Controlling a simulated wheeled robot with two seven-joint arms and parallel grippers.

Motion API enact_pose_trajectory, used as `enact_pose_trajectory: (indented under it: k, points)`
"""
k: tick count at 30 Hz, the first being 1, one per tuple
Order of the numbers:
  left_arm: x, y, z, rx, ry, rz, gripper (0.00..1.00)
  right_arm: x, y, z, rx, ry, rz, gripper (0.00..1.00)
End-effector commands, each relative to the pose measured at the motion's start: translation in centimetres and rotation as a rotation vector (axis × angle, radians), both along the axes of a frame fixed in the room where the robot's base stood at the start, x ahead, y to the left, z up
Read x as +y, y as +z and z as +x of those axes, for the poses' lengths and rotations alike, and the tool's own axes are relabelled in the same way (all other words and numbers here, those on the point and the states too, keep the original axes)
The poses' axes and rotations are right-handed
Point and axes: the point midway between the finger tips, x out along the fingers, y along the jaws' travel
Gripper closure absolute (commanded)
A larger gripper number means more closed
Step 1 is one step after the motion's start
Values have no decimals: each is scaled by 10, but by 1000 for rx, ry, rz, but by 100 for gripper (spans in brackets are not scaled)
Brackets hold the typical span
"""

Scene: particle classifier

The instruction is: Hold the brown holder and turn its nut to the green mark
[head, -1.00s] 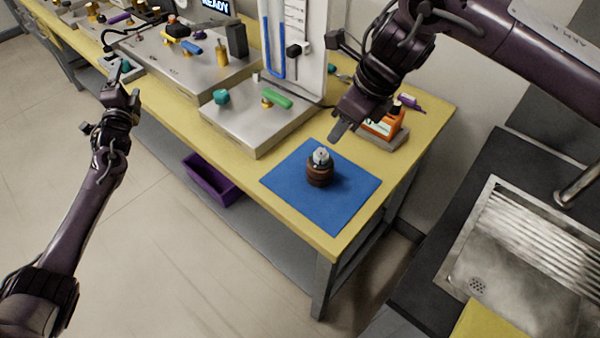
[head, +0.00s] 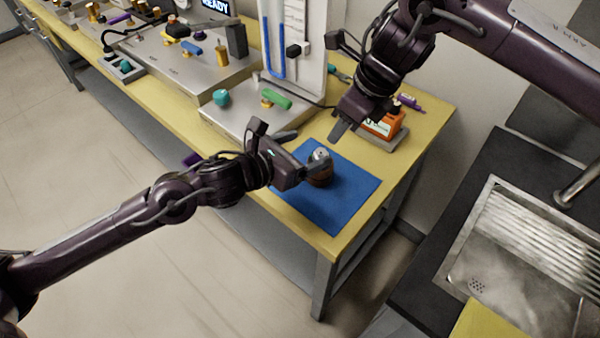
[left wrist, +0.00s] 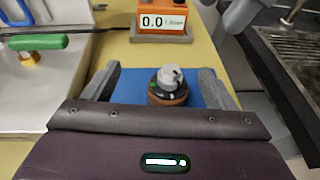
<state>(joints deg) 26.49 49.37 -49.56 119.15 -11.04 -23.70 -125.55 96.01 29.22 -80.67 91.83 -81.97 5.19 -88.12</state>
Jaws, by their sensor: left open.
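The brown holder (head: 320,180) stands upright on the blue mat (head: 345,205). A grey nut (head: 320,155) sits on its top. In the left wrist view the holder (left wrist: 168,97) lies between the two spread fingers, apart from both, with the nut (left wrist: 170,76) on a dark top ring. A small green spot shows on the left of that ring. My left gripper (head: 308,152) is open, its fingers reaching either side of the holder from the left. My right gripper (head: 338,130) hangs above and behind the holder, apart from it; its finger gap is not clear.
An orange device with a display (head: 385,125) stands behind the mat, near my right gripper. A metal panel with a green-handled valve (head: 276,98) is at the back left. A sink (head: 520,260) is to the right. The mat's front part is clear.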

Motion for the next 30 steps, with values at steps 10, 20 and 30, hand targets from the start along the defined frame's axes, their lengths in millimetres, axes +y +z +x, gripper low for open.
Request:
enact_pose_trajectory:
  k: [10, 20, 30]
  points:
    - [-4, -56, -17, 67, -34, 43, 21, 0, 0, 0, 0, 0, 0, 64]
    - [-36, -74, 17, 68, -33, 42, 21, 0, 0, 0, 0, 0, 0, 64]
    - [-47, -81, 30, 67, -34, 43, 21, 0, 0, 0, 0, 0, 0, 64]
